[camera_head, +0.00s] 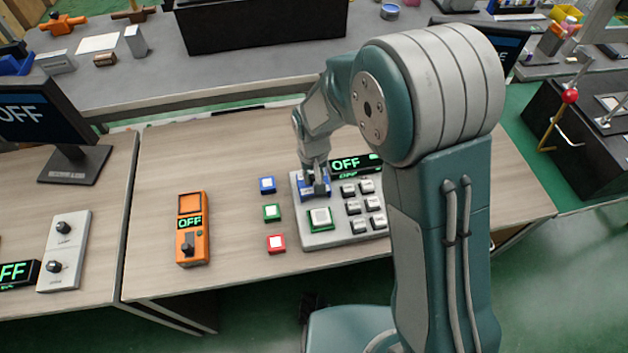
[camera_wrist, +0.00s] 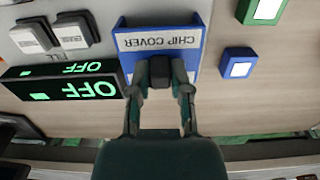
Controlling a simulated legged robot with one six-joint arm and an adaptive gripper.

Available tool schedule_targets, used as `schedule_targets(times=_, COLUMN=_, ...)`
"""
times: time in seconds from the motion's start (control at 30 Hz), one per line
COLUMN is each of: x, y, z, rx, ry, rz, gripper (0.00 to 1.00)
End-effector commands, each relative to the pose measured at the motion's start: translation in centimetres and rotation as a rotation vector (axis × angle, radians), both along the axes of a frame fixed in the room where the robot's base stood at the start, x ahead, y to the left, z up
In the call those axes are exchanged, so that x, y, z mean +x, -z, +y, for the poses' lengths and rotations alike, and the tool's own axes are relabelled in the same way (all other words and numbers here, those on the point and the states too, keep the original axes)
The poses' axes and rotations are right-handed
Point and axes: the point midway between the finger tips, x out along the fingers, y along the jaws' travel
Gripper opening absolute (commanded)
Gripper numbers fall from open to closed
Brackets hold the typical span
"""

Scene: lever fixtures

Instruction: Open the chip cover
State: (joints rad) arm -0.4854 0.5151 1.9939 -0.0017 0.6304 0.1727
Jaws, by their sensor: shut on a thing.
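The chip cover (camera_wrist: 160,40) is a blue piece with a white "CHIP COVER" label, upside down in the wrist view. In the head view its blue part (camera_head: 307,193) sits at the upper left of a grey control panel (camera_head: 320,238), partly hidden by my gripper (camera_head: 318,186). In the wrist view my gripper (camera_wrist: 161,85) has its fingers on either side of a dark block at the cover's edge and is shut on it. I cannot tell whether the cover is raised.
A green-framed button (camera_head: 320,218) and several small black-and-white buttons share the panel, with an "OFF" display (camera_head: 355,163) behind. Blue (camera_head: 267,185), green (camera_head: 271,212) and red (camera_head: 276,243) buttons stand left. An orange device (camera_head: 191,230) lies farther left. Bare tabletop lies between.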

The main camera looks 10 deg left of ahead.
Motion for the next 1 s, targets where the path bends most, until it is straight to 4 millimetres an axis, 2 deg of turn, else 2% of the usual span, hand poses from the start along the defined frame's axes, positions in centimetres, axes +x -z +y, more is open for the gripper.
schedule_targets(times=0.17, x=-0.2, y=0.2, z=0.1, rx=-0.001, ry=0.000, rz=0.005, gripper=0.00)
schedule_targets(times=0.2, x=-0.2, y=0.2, z=0.1, rx=-0.001, ry=-0.001, rz=0.005, gripper=0.43)
schedule_targets(times=0.23, x=-0.2, y=0.2, z=0.1, rx=-0.001, ry=-0.001, rz=0.005, gripper=0.57)
schedule_targets(times=0.27, x=-0.2, y=0.2, z=0.1, rx=-0.001, ry=-0.001, rz=0.005, gripper=0.60)
schedule_targets(times=0.67, x=-0.2, y=-0.2, z=0.0, rx=0.001, ry=0.000, rz=0.003, gripper=0.60)
schedule_targets(times=0.77, x=-0.1, y=-1.3, z=0.1, rx=0.003, ry=0.000, rz=-0.001, gripper=0.60)
schedule_targets(times=1.0, x=-0.1, y=-6.2, z=0.3, rx=0.002, ry=-0.001, rz=-0.002, gripper=0.60)
